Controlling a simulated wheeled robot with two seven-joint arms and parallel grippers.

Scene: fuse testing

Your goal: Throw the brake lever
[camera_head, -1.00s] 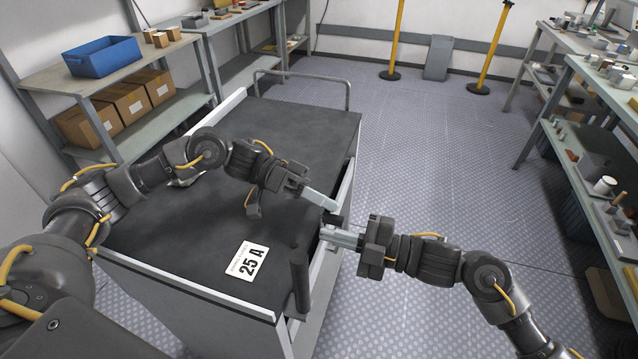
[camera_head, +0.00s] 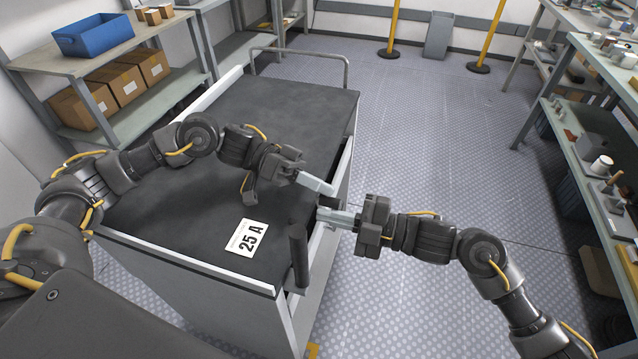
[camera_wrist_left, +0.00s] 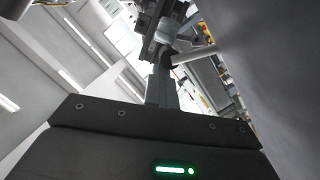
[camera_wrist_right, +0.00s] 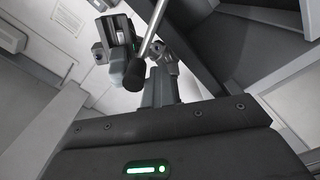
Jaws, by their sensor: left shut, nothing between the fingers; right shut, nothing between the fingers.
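The brake lever shows in the right wrist view as a metal rod with a black knob (camera_wrist_right: 134,74), just left of my right fingertips. In the left wrist view its pale rod (camera_wrist_left: 196,53) and dark end are beside my left fingertips. Whether either gripper touches it I cannot tell. In the head view its area is at the right side of the dark-topped cart (camera_head: 230,110), mostly hidden by the grippers. My left gripper (camera_head: 317,184) is shut and empty at the cart's right edge. My right gripper (camera_head: 336,216) is shut and empty just below it, pointing left.
A black upright post (camera_head: 298,258) stands at the cart's near right corner. Shelves with a blue bin (camera_head: 93,36) stand left; cluttered shelving (camera_head: 590,150) stands right. The floor (camera_head: 430,150) between is clear.

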